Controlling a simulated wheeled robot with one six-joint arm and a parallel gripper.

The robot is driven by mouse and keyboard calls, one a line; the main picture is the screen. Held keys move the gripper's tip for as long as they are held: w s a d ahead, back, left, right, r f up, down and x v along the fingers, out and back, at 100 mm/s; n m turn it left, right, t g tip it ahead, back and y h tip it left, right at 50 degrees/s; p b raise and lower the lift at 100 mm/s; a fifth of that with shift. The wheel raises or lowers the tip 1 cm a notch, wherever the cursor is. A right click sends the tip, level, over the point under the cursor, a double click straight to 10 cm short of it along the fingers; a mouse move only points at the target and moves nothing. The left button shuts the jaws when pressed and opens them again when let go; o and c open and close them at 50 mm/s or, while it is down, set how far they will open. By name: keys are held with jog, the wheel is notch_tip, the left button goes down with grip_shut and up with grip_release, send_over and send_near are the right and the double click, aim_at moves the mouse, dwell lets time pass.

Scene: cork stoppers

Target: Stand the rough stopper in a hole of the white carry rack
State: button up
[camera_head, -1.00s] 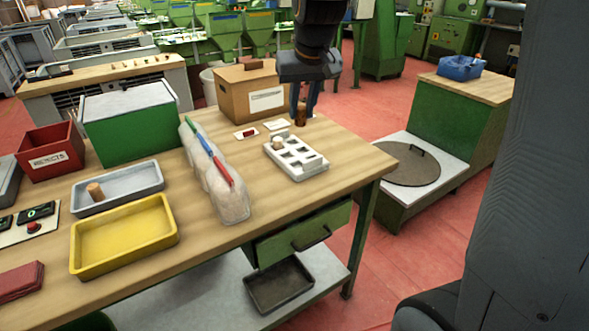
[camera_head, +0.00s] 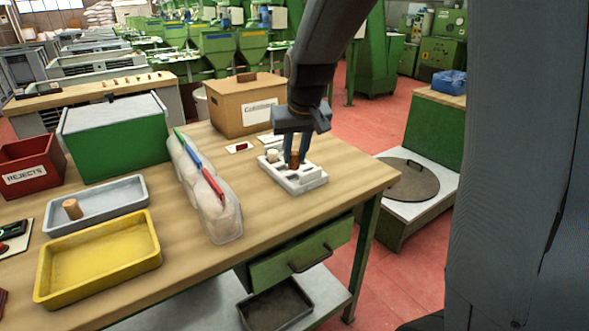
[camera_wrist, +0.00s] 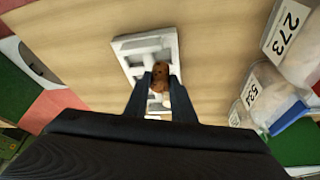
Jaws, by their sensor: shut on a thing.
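My gripper (camera_head: 296,163) is shut on the rough stopper (camera_head: 294,160), a brown cork, over the white carry rack (camera_head: 306,180). In the wrist view the stopper (camera_wrist: 160,75) is upright between the fingertips, with the rack (camera_wrist: 128,47) around and below it. I cannot tell whether its lower end is inside a hole or just above one. A pale stopper (camera_head: 272,156) stands in the rack's back-left part.
Clear bags (camera_head: 217,215) with coloured clips lie left of the rack. A cardboard box (camera_head: 240,105) stands behind it. A grey tray (camera_head: 110,202) holding a cork (camera_head: 72,209) and a yellow tray (camera_head: 100,262) are farther left. Bare table lies right of the rack.

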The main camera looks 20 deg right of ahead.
aim_at(296, 162)
jog(key=shift+f, duration=2.15)
jog(key=shift+f, duration=0.15)
jog(key=o, duration=1)
jog(key=shift+r, duration=0.4)
jog(key=v, duration=1.2)
jog(key=s+f+g, duration=0.1)
jog(key=s+f, duration=0.4)
jog(key=s, duration=0.1)
jog(key=s+f+g, duration=0.2)
jog(key=s+f, duration=0.3)
jog(key=s, duration=0.2)
jog(key=s+f+g, duration=0.1)
jog(key=s+f, duration=0.4)
jog(key=s, duration=0.2)
jog(key=shift+a+f, duration=0.15)
jog(key=shift+f, duration=0.2)
